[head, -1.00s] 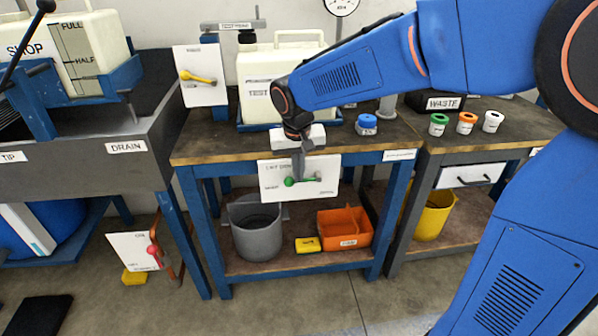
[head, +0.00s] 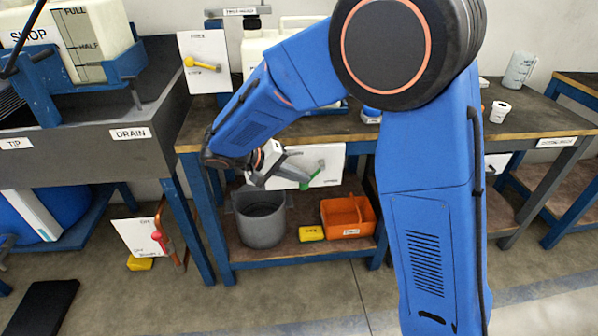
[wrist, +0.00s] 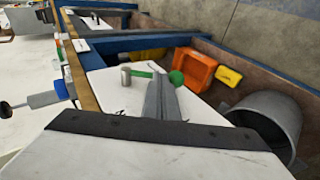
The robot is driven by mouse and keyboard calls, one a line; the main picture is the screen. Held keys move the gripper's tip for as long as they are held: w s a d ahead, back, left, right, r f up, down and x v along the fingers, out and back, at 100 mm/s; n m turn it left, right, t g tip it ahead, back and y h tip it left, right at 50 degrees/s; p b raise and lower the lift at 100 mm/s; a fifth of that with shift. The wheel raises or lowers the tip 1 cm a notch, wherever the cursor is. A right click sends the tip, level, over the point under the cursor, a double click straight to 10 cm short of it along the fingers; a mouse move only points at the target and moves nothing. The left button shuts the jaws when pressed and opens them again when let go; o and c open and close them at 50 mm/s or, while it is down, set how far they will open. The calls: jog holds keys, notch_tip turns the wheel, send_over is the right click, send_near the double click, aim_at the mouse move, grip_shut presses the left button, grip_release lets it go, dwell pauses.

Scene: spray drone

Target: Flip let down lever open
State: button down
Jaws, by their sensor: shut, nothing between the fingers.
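The let down lever (head: 313,176) has a green handle on a white panel (head: 330,155) at the bench's front edge. In the head view the handle slants down and left from its pivot. The wrist view shows the green knob (wrist: 176,78), green rod (wrist: 143,73) and grey pivot (wrist: 126,77). My gripper (head: 302,182) is shut and empty, reaching in from the left, with its fingertips against or very near the handle by the knob. In the wrist view the fingertips (wrist: 158,73) cover part of the rod; exact contact cannot be told. The panel's lettering is unreadable.
A grey bucket (head: 260,220), yellow box (head: 311,233) and orange bin (head: 348,216) sit on the shelf below. A yellow lever (head: 200,64) is at upper left, a red lever (head: 158,238) at lower left. My arm hides part of the benchtop.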

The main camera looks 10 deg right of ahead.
aim_at(307, 186)
jog(key=f+h, duration=0.1)
jog(key=d+f+h, duration=0.1)
jog(key=h, duration=0.1)
jog(key=shift+d+f, duration=0.45)
jog(key=shift+f, duration=0.1)
jog(key=shift+s+d+f, duration=0.1)
jog(key=shift+f, duration=0.1)
dwell(0.4)
